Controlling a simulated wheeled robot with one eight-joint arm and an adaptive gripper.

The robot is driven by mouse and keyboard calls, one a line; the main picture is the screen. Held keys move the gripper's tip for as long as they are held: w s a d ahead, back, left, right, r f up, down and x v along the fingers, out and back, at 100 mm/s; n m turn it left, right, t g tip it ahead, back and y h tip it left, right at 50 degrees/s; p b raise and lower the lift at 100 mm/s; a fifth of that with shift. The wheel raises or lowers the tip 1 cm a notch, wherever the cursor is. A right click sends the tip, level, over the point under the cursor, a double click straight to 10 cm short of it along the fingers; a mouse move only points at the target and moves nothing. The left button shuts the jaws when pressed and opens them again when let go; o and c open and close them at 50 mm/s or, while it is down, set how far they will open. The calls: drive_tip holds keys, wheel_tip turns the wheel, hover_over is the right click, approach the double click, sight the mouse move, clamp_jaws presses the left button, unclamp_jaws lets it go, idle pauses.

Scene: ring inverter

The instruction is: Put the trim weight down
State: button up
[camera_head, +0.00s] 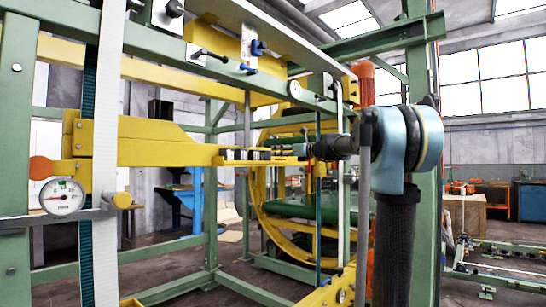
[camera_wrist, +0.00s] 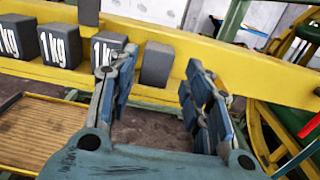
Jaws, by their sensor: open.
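Several dark grey weight blocks stand in a row along a yellow beam in the wrist view; those at the left, such as one block (camera_wrist: 60,44), are marked 1 kg. A plain-faced block (camera_wrist: 157,65) stands at the right end of the row, seen between the fingers of my gripper (camera_wrist: 160,75). The gripper is open, with a finger on either side of that block's view; I cannot tell if they touch it. Which block is the trim weight is not clear. In the head view, my gripper (camera_head: 305,151) is at the right end of the dark row (camera_head: 245,154).
The yellow beam (camera_head: 150,150) runs through a green frame (camera_head: 18,110). A dial gauge (camera_head: 63,197) is at the left. A large yellow ring (camera_head: 258,205) stands behind my arm. A ribbed tan panel (camera_wrist: 45,130) lies below the blocks in the wrist view.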

drive_tip(key=shift+v, duration=1.2)
drive_tip(key=s+d+f+n+g+h, duration=0.1)
drive_tip(key=s+f+n+g+h, duration=0.2)
drive_tip(key=s+f+n, duration=0.7)
drive_tip(key=s+d+f+n+g+h, duration=0.1)
drive_tip(key=s+f+n+g+h, duration=0.2)
drive_tip(key=s+f, duration=1.25)
drive_tip(key=s+d+f+n+g+h, duration=0.1)
drive_tip(key=s+d+f+n, duration=0.3)
drive_tip(key=f, duration=0.6)
drive_tip(key=s+d+f+n+h, duration=0.4)
drive_tip(key=s+d+f, duration=0.3)
drive_tip(key=s+f, duration=0.2)
drive_tip(key=s+d+f+n+g+h, duration=0.1)
drive_tip(key=s+d+f+n+h, duration=0.2)
drive_tip(key=s+f, duration=0.4)
wheel_tip(320, 180, down, 5)
drive_tip(key=shift+d+r+n+g, duration=0.1)
drive_tip(key=shift+d+n+g, duration=0.2)
drive_tip(key=shift+d+n, duration=0.7)
drive_tip(key=shift+d, duration=0.1)
